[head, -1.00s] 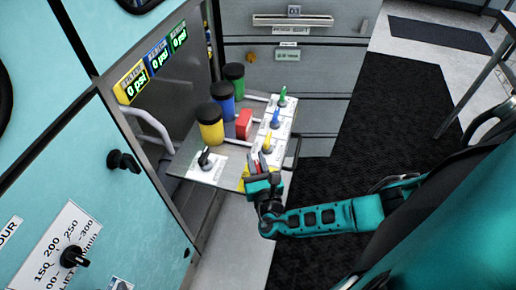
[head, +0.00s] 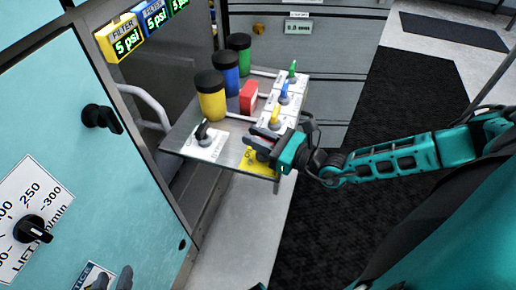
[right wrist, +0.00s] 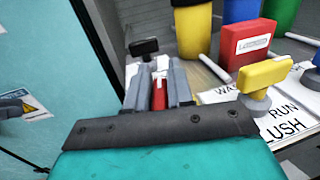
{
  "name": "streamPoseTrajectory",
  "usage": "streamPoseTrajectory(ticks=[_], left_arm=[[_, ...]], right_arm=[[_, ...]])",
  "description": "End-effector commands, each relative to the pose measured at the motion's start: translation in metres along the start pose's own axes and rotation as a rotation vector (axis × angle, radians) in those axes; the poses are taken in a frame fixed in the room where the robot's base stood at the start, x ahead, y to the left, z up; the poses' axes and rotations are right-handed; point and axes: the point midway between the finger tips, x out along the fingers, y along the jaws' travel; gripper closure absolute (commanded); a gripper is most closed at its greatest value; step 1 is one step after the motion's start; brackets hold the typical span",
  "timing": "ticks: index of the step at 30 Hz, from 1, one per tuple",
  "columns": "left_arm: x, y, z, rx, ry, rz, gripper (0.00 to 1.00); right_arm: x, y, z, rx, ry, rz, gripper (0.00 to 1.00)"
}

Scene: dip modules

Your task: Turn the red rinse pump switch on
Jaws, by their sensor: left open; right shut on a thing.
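The red rinse pump switch (right wrist: 158,95) shows as a narrow red piece between the two grey fingers of my right gripper (right wrist: 159,85) in the right wrist view. The fingers are shut on it, one on each side. In the head view my right gripper (head: 262,150) is at the front right corner of the grey shelf (head: 230,158), over a yellow label (head: 258,163), and hides the switch. How far the switch is turned cannot be told. My left gripper (head: 113,281) shows only its grey fingertips at the bottom edge, open and empty, before the teal cabinet.
A yellow valve handle (head: 274,117) stands close behind my right gripper, with blue (head: 284,92) and green (head: 292,70) ones beyond. A black-handled valve (head: 203,132) is to the left. Yellow, blue and green filters and a red box (head: 249,97) stand behind.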

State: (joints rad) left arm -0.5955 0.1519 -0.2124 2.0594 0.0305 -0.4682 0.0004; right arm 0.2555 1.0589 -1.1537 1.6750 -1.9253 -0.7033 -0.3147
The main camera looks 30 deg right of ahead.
Motion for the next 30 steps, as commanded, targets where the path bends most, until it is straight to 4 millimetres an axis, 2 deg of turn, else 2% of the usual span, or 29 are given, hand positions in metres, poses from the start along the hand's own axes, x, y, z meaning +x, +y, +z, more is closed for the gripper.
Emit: streamPoseTrajectory(ticks=[1,6,12,18,30], left_arm=[[0.009,0.002,0.009,0.0,0.005,0.007,0.57],[0.024,0.0,0.033,-0.001,0.002,0.004,0.57],[0.035,0.0,0.05,-0.002,0.003,0.004,0.57],[0.041,-0.001,0.057,-0.002,0.003,0.004,0.57],[0.041,-0.001,0.058,-0.002,0.003,0.004,0.57]], right_arm=[[-0.001,0.0,-0.009,-0.004,0.001,0.029,1.0],[-0.001,0.002,-0.008,-0.003,0.001,0.113,1.0],[-0.001,0.003,-0.006,-0.001,0.003,0.183,1.0],[-0.001,0.004,-0.003,0.001,0.002,0.219,1.0],[-0.001,0.005,0.0,0.001,0.001,0.232,1.0]])
